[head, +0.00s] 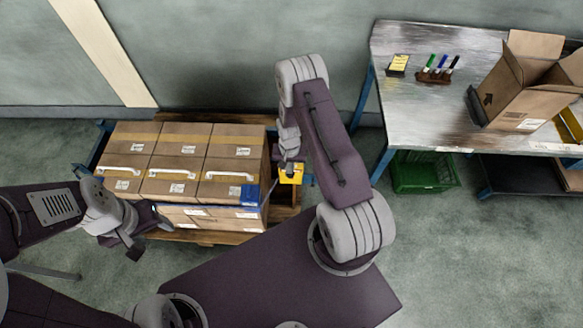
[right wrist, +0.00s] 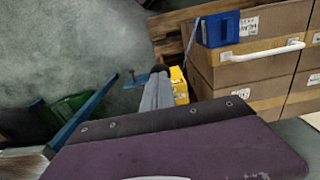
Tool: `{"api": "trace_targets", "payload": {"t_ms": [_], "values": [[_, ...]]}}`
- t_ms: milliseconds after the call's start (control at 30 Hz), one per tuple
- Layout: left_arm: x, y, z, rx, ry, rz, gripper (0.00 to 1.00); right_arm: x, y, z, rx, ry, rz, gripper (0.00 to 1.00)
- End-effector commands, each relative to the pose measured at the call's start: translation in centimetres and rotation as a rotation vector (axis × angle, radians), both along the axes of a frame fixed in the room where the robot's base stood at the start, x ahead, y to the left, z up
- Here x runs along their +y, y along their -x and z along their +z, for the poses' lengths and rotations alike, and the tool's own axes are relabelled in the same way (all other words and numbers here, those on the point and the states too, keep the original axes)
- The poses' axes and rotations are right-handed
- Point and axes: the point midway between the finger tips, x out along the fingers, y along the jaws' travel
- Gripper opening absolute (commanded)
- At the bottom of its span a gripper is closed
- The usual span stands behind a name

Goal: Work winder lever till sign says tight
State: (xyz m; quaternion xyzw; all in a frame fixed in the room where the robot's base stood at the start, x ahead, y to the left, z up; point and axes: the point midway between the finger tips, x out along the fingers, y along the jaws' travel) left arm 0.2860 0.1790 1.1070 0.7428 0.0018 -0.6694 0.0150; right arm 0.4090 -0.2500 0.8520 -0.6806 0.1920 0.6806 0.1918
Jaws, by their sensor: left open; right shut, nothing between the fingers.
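A yellow box-like part (head: 291,174) is at the right side of the loaded pallet; it also shows in the right wrist view (right wrist: 179,86). I cannot read any sign wording on it. A small blue part with a dark knob (right wrist: 134,79) shows beside it, possibly the winder lever; I cannot tell for sure. A blue strap (right wrist: 192,36) runs down from a blue corner piece (right wrist: 221,28) on the cartons. My right gripper (head: 289,165) is shut and empty above or beside the yellow part, which it partly hides. My left gripper (head: 142,238) is open and empty at the pallet's front left.
A metal workbench (head: 430,110) at the right carries markers (head: 437,70), a yellow notepad (head: 398,64) and an open carton (head: 525,90). A green crate (head: 422,175) sits below.

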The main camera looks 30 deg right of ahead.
Motion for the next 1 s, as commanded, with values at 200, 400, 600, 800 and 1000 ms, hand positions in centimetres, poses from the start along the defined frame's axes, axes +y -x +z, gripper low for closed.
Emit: {"api": "trace_targets", "payload": {"t_ms": [200,400,600,800,1000], "values": [[0.0,0.0,-2.1,0.000,0.000,0.000,0.56,0.2,0.3,-2.7,0.000,0.000,0.000,0.00],[0.0,0.0,-3.6,0.000,0.000,0.000,0.56,0.4,0.6,-4.6,-0.001,0.001,-0.001,0.00],[0.0,0.0,-5.1,0.000,0.000,0.000,0.56,0.6,1.0,-6.6,0.000,0.000,-0.001,0.00],[0.0,0.0,-3.4,0.000,0.000,0.000,0.56,0.5,0.8,-4.5,-0.001,0.001,-0.001,0.00],[0.0,0.0,-0.8,0.000,0.000,0.000,0.56,0.2,0.4,-0.9,-0.002,0.000,0.000,0.00]]}}
